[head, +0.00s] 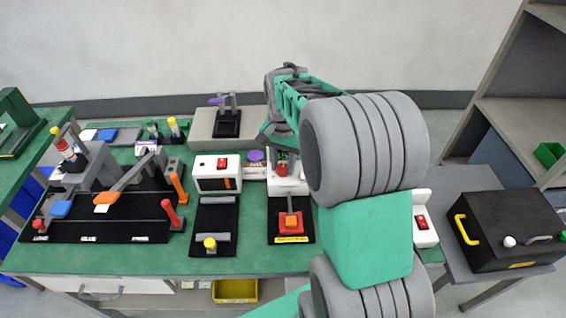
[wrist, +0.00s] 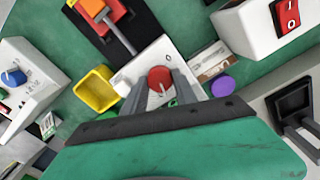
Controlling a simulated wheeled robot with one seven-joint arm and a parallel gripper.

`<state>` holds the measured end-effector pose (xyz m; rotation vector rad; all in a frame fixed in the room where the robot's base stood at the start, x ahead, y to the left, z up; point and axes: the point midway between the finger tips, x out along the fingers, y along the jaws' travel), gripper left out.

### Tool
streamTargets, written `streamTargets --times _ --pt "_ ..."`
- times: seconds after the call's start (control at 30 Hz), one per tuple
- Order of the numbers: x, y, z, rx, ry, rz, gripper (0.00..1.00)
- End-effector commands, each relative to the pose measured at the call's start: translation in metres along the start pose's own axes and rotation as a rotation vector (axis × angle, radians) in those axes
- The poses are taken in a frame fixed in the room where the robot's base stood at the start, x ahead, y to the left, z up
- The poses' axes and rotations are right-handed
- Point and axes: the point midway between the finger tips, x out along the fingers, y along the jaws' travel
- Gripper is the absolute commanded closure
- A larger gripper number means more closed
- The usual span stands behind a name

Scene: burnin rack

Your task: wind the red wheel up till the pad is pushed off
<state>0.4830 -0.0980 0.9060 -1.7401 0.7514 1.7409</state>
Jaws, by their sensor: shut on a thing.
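The red wheel (wrist: 160,79) is a small round knob on a white panel (wrist: 140,72), seen between my fingers in the wrist view. My gripper (wrist: 161,88) is shut on it, with one grey finger on each side. In the head view the red wheel (head: 281,168) shows just below my gripper (head: 279,158), partly covered by it. An orange block (head: 291,221) sits on a red piece on the black plate in front of the panel, with a grey bar leading towards the wheel. I cannot tell for certain whether this block is the pad.
A yellow open box (wrist: 96,90) and a purple disc (wrist: 222,86) lie near the panel. A white switch box (head: 217,172) stands to the left, with a black plate and yellow-topped lever in front. A black case (head: 505,230) stands at the right. My arm hides part of the bench.

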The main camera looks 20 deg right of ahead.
Motion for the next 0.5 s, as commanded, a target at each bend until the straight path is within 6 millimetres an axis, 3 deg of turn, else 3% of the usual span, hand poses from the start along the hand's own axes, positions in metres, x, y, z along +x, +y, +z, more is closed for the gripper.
streamTargets --times 0.5 --pt "-0.0011 -0.0003 -0.0002 0.171 0.001 -0.001 1.0"
